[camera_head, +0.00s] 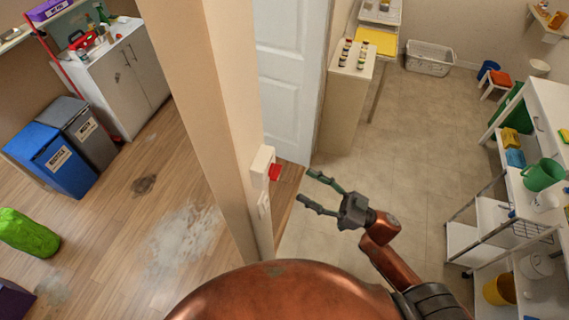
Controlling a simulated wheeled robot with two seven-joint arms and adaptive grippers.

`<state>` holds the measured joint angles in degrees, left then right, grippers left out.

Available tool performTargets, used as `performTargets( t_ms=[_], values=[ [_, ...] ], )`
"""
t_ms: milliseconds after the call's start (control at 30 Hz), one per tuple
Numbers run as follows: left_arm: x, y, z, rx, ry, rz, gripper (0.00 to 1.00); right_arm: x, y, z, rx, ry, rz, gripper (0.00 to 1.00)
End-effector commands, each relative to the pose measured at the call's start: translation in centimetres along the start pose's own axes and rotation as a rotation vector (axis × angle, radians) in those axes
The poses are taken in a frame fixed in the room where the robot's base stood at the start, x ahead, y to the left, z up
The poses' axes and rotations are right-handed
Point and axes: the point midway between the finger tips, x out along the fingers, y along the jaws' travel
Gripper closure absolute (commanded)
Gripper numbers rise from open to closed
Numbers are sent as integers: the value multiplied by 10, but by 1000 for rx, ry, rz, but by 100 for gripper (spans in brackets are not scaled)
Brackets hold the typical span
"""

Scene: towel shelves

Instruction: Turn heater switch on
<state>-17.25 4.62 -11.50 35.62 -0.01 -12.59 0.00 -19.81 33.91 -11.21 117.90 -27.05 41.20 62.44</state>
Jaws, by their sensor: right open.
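A white switch box (261,165) with a red switch (274,172) is mounted on the end of the wall in the middle of the head view. The red part sticks out to the right. A smaller white plate (264,205) sits below it on the same wall end. My right gripper (308,189) is open and empty, to the right of the red switch and apart from it, with its fingers pointing left toward the wall end. My left gripper is not in view.
The beige wall (205,90) divides the view. A white door (285,80) stands behind it. Blue (50,160) and grey bins stand at left, with a green bag (27,233) nearby. A white shelf cart (490,215) stands at right. The tiled floor (415,130) between is clear.

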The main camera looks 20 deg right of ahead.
Motion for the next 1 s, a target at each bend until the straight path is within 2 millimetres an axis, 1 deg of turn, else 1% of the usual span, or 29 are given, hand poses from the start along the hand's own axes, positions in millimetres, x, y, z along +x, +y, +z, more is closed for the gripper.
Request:
performTargets(
  t_ms=[33,133,267,500,600,733,1000],
  values=[
    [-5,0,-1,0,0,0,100,5,-8,-12,2,8,-23,45],
    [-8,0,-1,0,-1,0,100,12,-15,-19,5,16,-43,45],
    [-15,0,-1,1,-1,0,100,30,-15,-20,4,19,-43,45],
    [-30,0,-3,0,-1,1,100,67,-16,-20,4,17,-41,45],
    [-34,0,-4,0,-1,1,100,77,-16,-19,3,16,-40,45],
    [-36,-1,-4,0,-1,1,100,83,-17,-18,4,16,-40,45],
    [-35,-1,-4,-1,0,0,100,84,-17,-17,4,15,-40,45]
  ],
)
